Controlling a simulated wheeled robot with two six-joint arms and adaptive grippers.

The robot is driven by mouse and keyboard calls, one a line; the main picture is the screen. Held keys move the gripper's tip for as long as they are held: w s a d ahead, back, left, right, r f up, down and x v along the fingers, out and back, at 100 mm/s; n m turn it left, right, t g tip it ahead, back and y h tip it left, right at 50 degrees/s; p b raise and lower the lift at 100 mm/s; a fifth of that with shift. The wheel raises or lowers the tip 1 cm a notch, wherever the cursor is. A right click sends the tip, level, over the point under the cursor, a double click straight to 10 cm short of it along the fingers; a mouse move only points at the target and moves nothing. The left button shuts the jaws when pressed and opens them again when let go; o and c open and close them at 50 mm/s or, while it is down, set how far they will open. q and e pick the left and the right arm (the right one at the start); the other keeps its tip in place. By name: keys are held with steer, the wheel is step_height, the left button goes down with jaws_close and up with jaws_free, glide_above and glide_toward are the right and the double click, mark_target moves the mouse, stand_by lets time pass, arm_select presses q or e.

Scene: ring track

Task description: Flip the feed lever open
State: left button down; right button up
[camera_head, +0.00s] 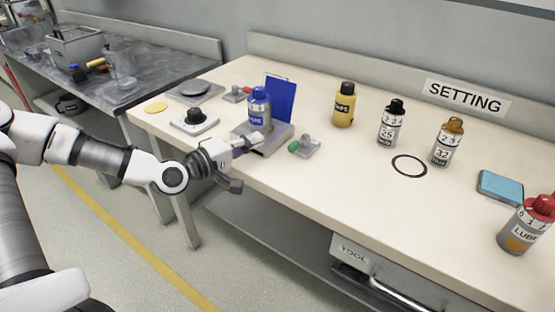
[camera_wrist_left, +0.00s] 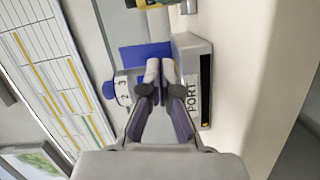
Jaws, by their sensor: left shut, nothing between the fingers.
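Two small levers stand on grey bases on the bench. One has a red handle (camera_head: 246,90) behind the blue-capped bottle, and one has a green handle (camera_head: 295,146) to the right of the grey block. I cannot read which one is the feed lever. My left gripper (camera_head: 256,142) is shut and empty in front of the grey block (camera_head: 277,138), left of the green-handled lever. In the left wrist view, the fingertips (camera_wrist_left: 160,66) are close together before the block, which bears a label reading "PORT" (camera_wrist_left: 191,95). My right gripper is out of view.
A blue-capped bottle (camera_head: 259,112) stands on the block before a blue panel (camera_head: 284,98). A black-knobbed plate (camera_head: 195,121) lies to the left. A yellow bottle (camera_head: 344,108) and several others stand right. The bench's front middle is clear.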

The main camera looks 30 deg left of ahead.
mark_target(265, 144)
arm_select(q)
steer(key=b+x, duration=0.1)
steer(key=x, duration=0.2)
steer(key=shift+w+d+f+b, duration=0.2)
steer(key=shift+d+b, duration=0.05)
steer(key=shift+b, duration=0.15)
steer(key=shift+s+d+f+b, duration=0.1)
steer(key=shift+d+b, duration=0.15)
steer(key=shift+d, duration=0.7)
steer(key=shift+s+d+f+b, duration=0.1)
steer(key=shift+d+b, duration=0.1)
steer(key=shift+d, duration=0.75)
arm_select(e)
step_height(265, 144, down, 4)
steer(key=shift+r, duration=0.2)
